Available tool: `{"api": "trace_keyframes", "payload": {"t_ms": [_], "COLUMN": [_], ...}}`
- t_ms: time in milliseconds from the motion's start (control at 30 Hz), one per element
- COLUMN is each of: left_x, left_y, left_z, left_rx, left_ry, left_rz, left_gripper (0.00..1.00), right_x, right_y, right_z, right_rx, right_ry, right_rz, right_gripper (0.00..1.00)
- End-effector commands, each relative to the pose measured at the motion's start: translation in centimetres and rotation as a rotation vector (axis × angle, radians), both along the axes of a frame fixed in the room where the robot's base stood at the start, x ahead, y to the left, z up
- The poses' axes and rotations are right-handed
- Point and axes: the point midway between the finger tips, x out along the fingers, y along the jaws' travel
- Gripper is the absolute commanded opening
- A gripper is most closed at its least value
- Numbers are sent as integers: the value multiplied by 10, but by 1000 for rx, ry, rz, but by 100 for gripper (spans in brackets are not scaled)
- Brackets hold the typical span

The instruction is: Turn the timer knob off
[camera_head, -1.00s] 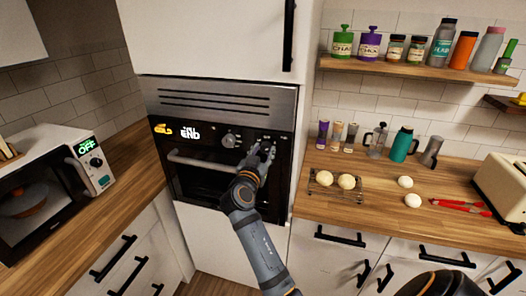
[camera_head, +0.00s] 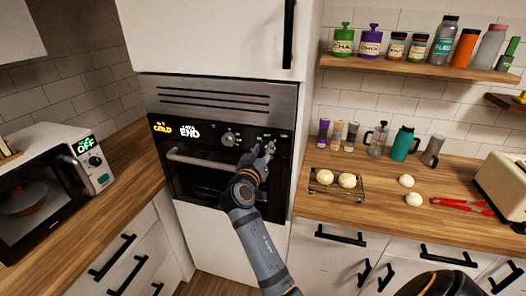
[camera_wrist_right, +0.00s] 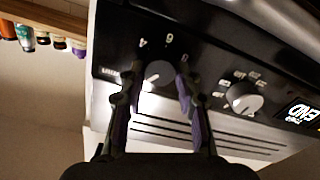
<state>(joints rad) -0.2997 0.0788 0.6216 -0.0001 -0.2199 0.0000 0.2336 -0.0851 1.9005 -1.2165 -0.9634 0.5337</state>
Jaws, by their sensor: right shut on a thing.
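The timer knob (camera_wrist_right: 158,75) is a round grey knob on the black oven panel, with white numbers around it in the right wrist view. My right gripper (camera_wrist_right: 160,82) has one finger on each side of it and is shut on it. In the head view my right gripper (camera_head: 267,148) is at the right part of the panel and hides most of that knob. A second knob (camera_head: 231,139) stands to its left; it also shows in the right wrist view (camera_wrist_right: 243,98). The oven display (camera_head: 189,131) reads END. My left gripper is not in view.
The oven door handle (camera_head: 203,161) runs below the panel, left of my right arm. A microwave (camera_head: 96,165) stands on the left counter. The right counter holds a rack (camera_head: 337,192) with two pale round items, several bottles and a toaster (camera_head: 505,180).

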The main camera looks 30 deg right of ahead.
Motion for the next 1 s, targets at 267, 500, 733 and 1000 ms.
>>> {"api": "trace_keyframes", "payload": {"t_ms": [267,500,733,1000], "left_x": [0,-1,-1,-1], "left_y": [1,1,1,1], "left_z": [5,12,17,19], "left_rx": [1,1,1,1], "left_ry": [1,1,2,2], "left_rz": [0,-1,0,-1], "left_gripper": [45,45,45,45], "right_x": [0,0,0,1], "right_y": [0,0,0,0], "right_z": [0,0,-1,-2], "right_rx": [-167,-291,-375,-423], "right_ry": [200,346,445,500], "right_rz": [-1,-2,-2,-2], "right_gripper": [2,2,2,2]}}
